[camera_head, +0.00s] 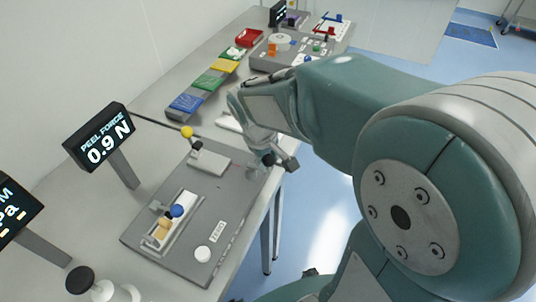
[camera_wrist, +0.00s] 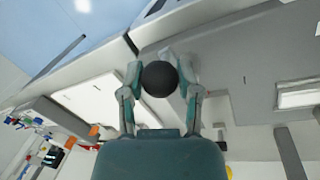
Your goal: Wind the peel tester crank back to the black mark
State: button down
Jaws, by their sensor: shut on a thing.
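The peel tester (camera_head: 225,215) is a grey plate on the bench, with a display (camera_head: 100,140) reading "PEEL FORCE 0.9 N". My gripper (camera_head: 272,160) is at the plate's far right corner, over the crank. In the wrist view, my gripper (camera_wrist: 160,80) is shut on the crank's round black knob (camera_wrist: 160,79), one finger on each side. The crank's arm is mostly hidden under the knob and fingers. A small dark mark (camera_wrist: 244,79) shows on the grey surface to the right of the knob; I cannot tell whether it is the black mark.
The plate also carries a yellow-knobbed lever (camera_head: 187,132), a blue knob (camera_head: 177,210) and a white button by the ZERO label (camera_head: 203,253). Open floor lies right of the bench.

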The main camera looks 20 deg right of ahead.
jog(key=m, duration=0.1)
jog(key=s+a+m, duration=0.1)
jog(key=m, duration=0.1)
jog(key=shift+f+m+g, duration=0.1)
jog(key=shift+m+g, duration=0.2)
jog(key=shift+g, duration=0.1)
jog(key=shift+s+a+m+g, duration=0.2)
jog(key=shift+a+m, duration=0.15)
jog(key=shift+m, duration=0.6)
jog(key=shift+s+a+m+g, duration=0.1)
jog(key=shift+a+m+g, duration=0.15)
jog(key=shift+m, duration=0.7)
jog(key=shift+a, duration=0.1)
jog(key=shift+c, duration=1.5)
grip_release()
notch_tip(320, 180, up, 12)
jog(key=a, duration=0.2)
jog(key=shift+w+a, duration=0.2)
jog(key=shift+w, duration=0.25)
jog(key=shift+f, duration=0.1)
